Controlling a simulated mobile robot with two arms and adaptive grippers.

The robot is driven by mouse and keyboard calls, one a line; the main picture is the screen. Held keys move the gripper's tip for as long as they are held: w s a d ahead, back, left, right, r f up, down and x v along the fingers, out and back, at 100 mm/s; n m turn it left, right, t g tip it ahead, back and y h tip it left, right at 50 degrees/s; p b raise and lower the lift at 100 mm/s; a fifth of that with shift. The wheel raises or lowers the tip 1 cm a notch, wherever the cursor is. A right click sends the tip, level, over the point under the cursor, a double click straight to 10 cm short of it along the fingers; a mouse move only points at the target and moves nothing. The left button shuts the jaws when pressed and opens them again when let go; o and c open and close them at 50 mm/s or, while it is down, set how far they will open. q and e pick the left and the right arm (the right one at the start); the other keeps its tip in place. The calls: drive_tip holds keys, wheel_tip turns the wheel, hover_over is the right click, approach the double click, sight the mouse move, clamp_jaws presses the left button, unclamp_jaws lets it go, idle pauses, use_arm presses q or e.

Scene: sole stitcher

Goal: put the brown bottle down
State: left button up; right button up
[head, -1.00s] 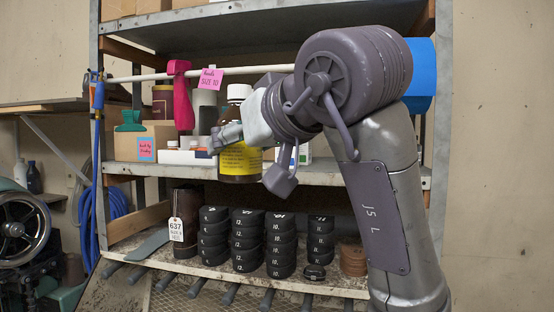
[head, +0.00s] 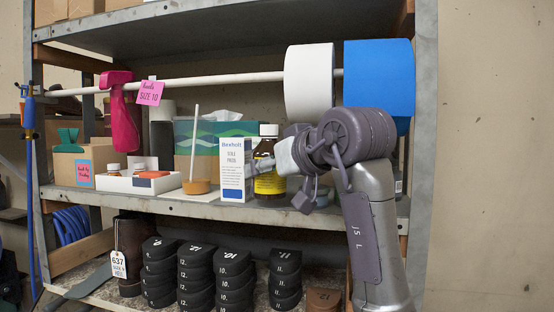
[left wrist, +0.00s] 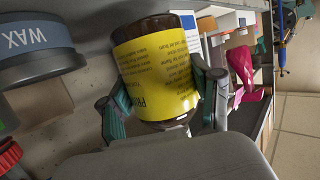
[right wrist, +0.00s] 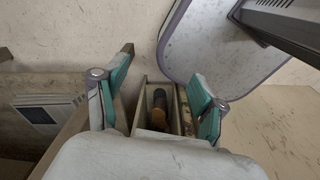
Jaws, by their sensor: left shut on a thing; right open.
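The brown bottle (head: 268,160) has a white cap and a yellow label. In the head view it is upright at the middle shelf, right of a white and blue box (head: 235,170). My left gripper (head: 282,165) is around it, partly hiding its right side. In the left wrist view the bottle (left wrist: 155,70) sits between the two fingers of my left gripper (left wrist: 165,100), which are shut on it. I cannot tell whether its base touches the shelf (head: 190,207). My right gripper (right wrist: 158,100) shows only in the right wrist view, open and empty.
A white tray (head: 120,183) and a brush-like stick in an amber pot (head: 196,186) stand left of the box. White and blue rolls (head: 380,75) hang above my left arm. A wax tin (left wrist: 35,45) is near the bottle in the left wrist view.

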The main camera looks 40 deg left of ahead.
use_arm(q)
drive_tip(key=w, duration=0.1)
drive_tip(key=w+a, duration=0.1)
drive_tip(key=shift+w+a+r+p, duration=0.1)
drive_tip(key=shift+w+a+p, duration=0.05)
drive_tip(key=shift+w+p, duration=0.2)
drive_tip(key=shift+w+a+r+p, duration=0.15)
drive_tip(key=shift+w+a+p, duration=0.15)
drive_tip(key=shift+w+p, duration=0.2)
drive_tip(key=shift+w+a+r+p, duration=0.15)
drive_tip(key=shift+w+a+p, duration=0.1)
drive_tip(key=shift+w+p, duration=0.2)
drive_tip(key=shift+w+a+f+p, duration=0.4)
drive_tip(key=shift+w+f+p, duration=0.15)
drive_tip(key=shift+w+f, duration=0.25)
drive_tip(key=shift+a+f, duration=0.1)
drive_tip(key=shift+f, duration=0.2)
drive_tip(key=shift+s+d, duration=0.2)
drive_tip(key=shift+s, duration=0.05)
drive_tip(key=shift+f, duration=0.25)
drive_tip(key=o, duration=1.4)
use_arm(e)
drive_tip(key=w+r, duration=0.1)
drive_tip(key=r, duration=0.1)
drive_tip(key=w+r, duration=0.1)
drive_tip(key=r, duration=0.1)
drive_tip(key=shift+w+r, duration=0.1)
drive_tip(key=shift+w, duration=0.25)
